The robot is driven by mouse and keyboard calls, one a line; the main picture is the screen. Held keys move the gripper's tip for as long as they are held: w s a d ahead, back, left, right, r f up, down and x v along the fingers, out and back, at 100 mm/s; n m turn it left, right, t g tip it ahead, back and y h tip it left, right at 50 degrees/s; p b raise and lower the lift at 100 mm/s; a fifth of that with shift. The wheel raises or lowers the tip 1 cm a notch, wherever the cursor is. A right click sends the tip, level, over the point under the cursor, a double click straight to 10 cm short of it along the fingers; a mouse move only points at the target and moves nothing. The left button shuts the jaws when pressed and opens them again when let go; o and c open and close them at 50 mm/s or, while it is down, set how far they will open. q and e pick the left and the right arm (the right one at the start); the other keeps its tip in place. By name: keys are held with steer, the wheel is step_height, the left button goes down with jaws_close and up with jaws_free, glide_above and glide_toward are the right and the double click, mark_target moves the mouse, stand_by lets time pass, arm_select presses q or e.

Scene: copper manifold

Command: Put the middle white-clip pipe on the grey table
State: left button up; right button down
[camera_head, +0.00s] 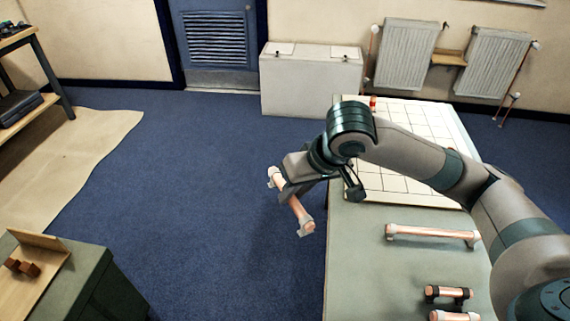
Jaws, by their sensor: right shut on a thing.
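My right gripper (289,192) is shut on a copper pipe with white clips (298,211). It holds the pipe tilted, off the left edge of the grey table (352,270), with blue floor behind it in the picture. The gripper hides the middle of the pipe; a white clip shows at each end. On the grey table lie a longer copper pipe with white end clips (432,234), a short pipe with black clips (448,293) and a white-clip pipe (455,316) cut by the bottom edge. My left gripper is not in view.
A white gridded board (395,180) covers the table's far part, with a small red item (373,103) on it. A green cabinet (90,290) with a wooden tray and brown pieces stands lower left. A white box (310,85) and radiators are at the back. Open floor lies between.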

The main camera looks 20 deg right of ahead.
step_height(320, 180, down, 12)
steer(key=shift+d+f, duration=0.2)
steer(key=shift+d, duration=0.1)
steer(key=shift+w, duration=0.1)
